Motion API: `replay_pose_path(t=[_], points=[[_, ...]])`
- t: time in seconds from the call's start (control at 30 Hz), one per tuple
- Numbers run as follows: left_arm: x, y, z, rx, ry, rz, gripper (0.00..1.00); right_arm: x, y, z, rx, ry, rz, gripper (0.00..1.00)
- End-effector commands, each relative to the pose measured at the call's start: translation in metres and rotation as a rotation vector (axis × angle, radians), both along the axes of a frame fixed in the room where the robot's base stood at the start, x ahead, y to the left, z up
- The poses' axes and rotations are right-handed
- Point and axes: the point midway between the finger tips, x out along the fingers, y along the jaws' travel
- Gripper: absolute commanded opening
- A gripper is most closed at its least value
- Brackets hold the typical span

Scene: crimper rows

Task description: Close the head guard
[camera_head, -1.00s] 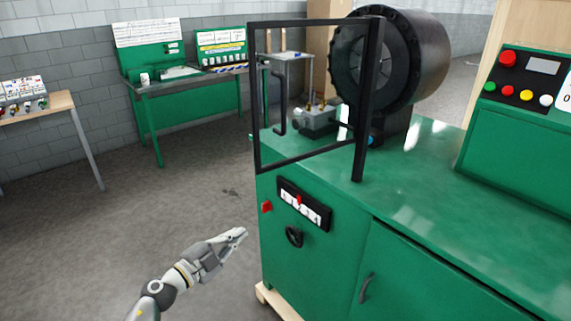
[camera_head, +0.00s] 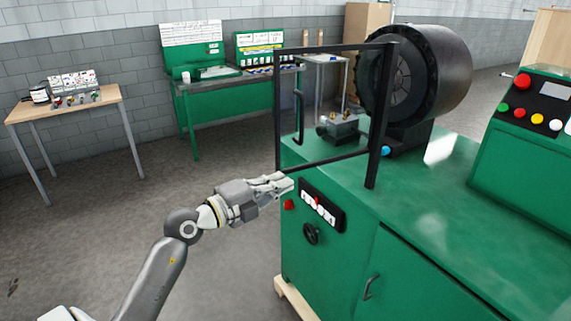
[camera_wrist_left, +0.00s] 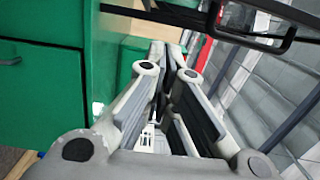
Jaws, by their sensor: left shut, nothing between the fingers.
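The head guard (camera_head: 332,162) is a black rectangular frame with a clear pane. It hangs from a black post (camera_head: 379,130) on the green machine, swung out to the left, away from the round black crimper head (camera_head: 395,85). Its black vertical handle (camera_head: 299,115) is near the frame's left side. My left gripper (camera_head: 288,184) is shut and empty, just below the frame's lower left corner in the picture. I cannot tell whether it touches. In the left wrist view, the gripper (camera_wrist_left: 170,48) points towards dark bars at the top. My right gripper is not in view.
The green machine body (camera_head: 345,265) stands just right of my gripper, with a control panel (camera_head: 535,105) at the right. A wooden table (camera_head: 65,108) and a green workbench (camera_head: 240,77) stand behind. Open floor lies to the left.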

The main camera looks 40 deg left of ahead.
Motion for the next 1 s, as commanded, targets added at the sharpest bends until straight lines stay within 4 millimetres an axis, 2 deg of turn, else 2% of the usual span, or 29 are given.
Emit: replay_pose_path(t=[0.03, 0.23, 0.33, 0.53, 1.0], points=[[0.01, -0.002, 0.004, -0.002, -0.002, 0.0, 0.0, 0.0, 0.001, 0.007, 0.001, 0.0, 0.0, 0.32], [0.045, -0.009, 0.002, 0.0, 0.001, 0.001, 0.0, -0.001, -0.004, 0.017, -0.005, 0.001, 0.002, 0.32], [0.051, 0.006, 0.0, 0.002, 0.002, 0.003, 0.0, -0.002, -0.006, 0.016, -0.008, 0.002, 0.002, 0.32], [0.059, 0.02, 0.0, -0.001, 0.001, 0.001, 0.0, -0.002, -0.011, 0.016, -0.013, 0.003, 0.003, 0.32], [0.06, 0.024, 0.0, 0.0, 0.0, 0.0, 0.0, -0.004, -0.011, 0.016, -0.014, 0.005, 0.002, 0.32]])
